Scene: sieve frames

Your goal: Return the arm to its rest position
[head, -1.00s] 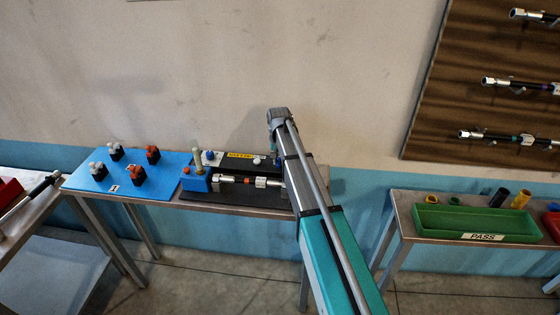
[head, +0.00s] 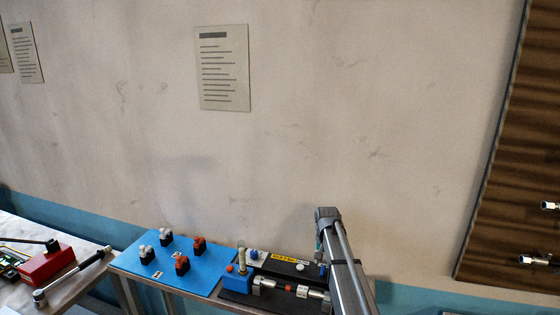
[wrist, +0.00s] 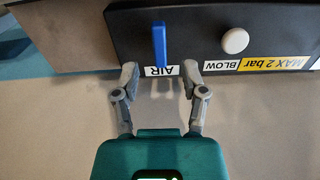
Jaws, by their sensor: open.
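My arm reaches up from the lower right in the head view, its end near the right side of a dark fixture (head: 272,301) on a bench; the fingers are hidden there. In the wrist view my gripper (wrist: 160,78) is open with nothing between its fingertips. The fingertips are close to the lower edge of a black panel (wrist: 220,20). A blue lever (wrist: 159,43) stands on the panel just beyond the "AIR" label. A white round button (wrist: 235,41) is to its right, near a yellow "MAX 2 bar" label (wrist: 278,63).
A blue board (head: 205,269) with several small black blocks lies left of the fixture. Further left are a red box (head: 46,265) and a torque-wrench-like tool (head: 75,274). A wooden wall panel (head: 500,190) hangs at right.

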